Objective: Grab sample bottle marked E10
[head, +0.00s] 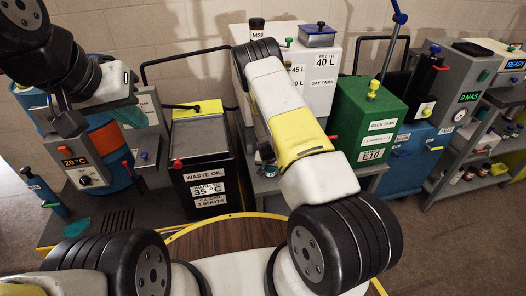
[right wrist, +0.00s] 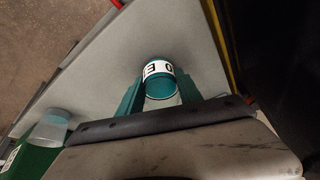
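In the right wrist view a small bottle (right wrist: 160,88) has a teal top and a white label band with an upside-down E and 0; the rest of the label is out of sight. It sits between the two teal fingers of my right gripper (right wrist: 160,92), which lie close along its sides; whether they press on it is unclear. A green tank (head: 368,116) carries an E10 label. My left gripper (head: 130,115) is at the upper left, with one teal finger visible and its opening unclear.
A grey surface (right wrist: 95,65) lies under the bottle. A green object with a clear top (right wrist: 45,140) is at the lower left of the wrist view. A waste oil bin (head: 200,150) and shelves of small bottles (head: 480,160) stand around the brown round table (head: 225,238).

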